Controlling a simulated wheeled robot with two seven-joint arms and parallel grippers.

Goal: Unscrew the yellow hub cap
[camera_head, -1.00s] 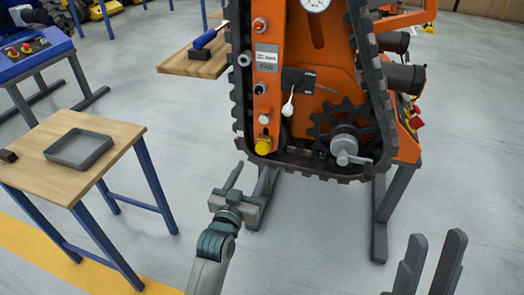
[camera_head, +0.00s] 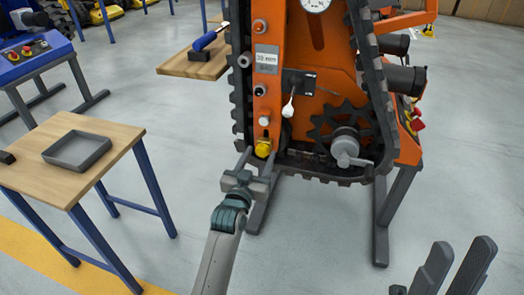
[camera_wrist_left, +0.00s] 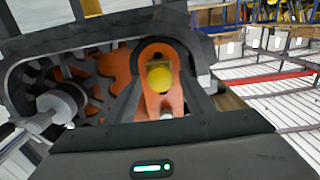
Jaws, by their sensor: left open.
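The yellow hub cap (camera_head: 263,149) sits low on the orange upright plate of the tracked machine (camera_head: 267,105). It also shows round and yellow in the left wrist view (camera_wrist_left: 160,77). My left gripper (camera_head: 259,158) is open just below and in front of the cap. In the left wrist view its two fingers stand on either side of the cap, with a gap between them. Whether a finger touches the cap cannot be told. My right gripper (camera_head: 457,262) is at the lower right, its two fingers apart, away from the machine.
A wooden table (camera_head: 110,150) with a grey tray (camera_head: 77,150) stands at the left. A blue-handled tool (camera_head: 208,41) lies on a wooden shelf (camera_head: 187,66) behind. The black track (camera_head: 240,110) and a toothed sprocket (camera_head: 335,125) lie near the cap. The floor in front is clear.

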